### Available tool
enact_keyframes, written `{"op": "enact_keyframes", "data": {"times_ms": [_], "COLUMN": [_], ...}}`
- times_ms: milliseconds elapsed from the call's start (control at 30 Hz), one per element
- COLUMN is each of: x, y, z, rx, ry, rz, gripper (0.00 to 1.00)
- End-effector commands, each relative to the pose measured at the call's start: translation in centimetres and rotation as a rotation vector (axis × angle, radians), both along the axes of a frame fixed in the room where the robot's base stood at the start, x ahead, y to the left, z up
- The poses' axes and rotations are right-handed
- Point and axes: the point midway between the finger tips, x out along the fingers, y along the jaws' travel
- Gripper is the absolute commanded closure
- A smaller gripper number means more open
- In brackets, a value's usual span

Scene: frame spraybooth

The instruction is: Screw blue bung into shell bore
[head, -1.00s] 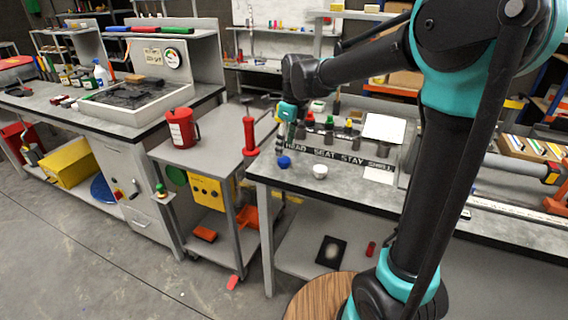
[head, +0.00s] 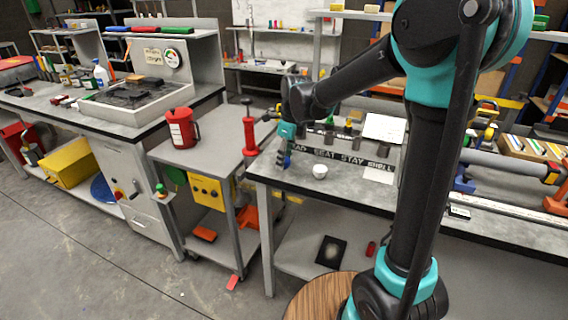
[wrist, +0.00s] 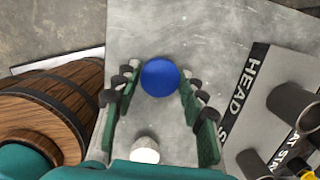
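The blue bung (wrist: 160,77) shows in the wrist view as a round blue top on the grey bench, between the tips of my open gripper (wrist: 160,82). The green fingers stand on its left and right with a small gap visible. In the head view my gripper (head: 285,147) points down at the bench's left end and mostly covers the blue bung (head: 284,161). A label strip (head: 340,158) on the bench reads HEAD, SEAT, STAY, SHELL. I cannot tell which part is the shell, and no bore is clearly seen.
A white round piece (head: 320,171) stands close to the gripper; it also shows in the wrist view (wrist: 145,148). Grey cylinders (wrist: 293,97) stand behind the strip. A wooden barrel-like thing (wrist: 50,105) is at the wrist view's left. A cart with a red jug (head: 182,128) stands left of the bench.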

Motion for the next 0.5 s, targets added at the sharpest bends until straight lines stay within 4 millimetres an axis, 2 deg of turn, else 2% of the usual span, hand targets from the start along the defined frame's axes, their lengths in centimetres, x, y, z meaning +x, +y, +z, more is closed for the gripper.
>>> {"op": "enact_keyframes", "data": {"times_ms": [33,233,500], "x": [0.00,0.00,0.00], "y": [0.00,0.00,0.00], "z": [0.01,0.02,0.15], "rx": [0.000,0.000,0.000], "ry": [0.000,0.000,0.000], "rz": [0.000,0.000,0.000], "gripper": [0.69,0.92,0.92]}}
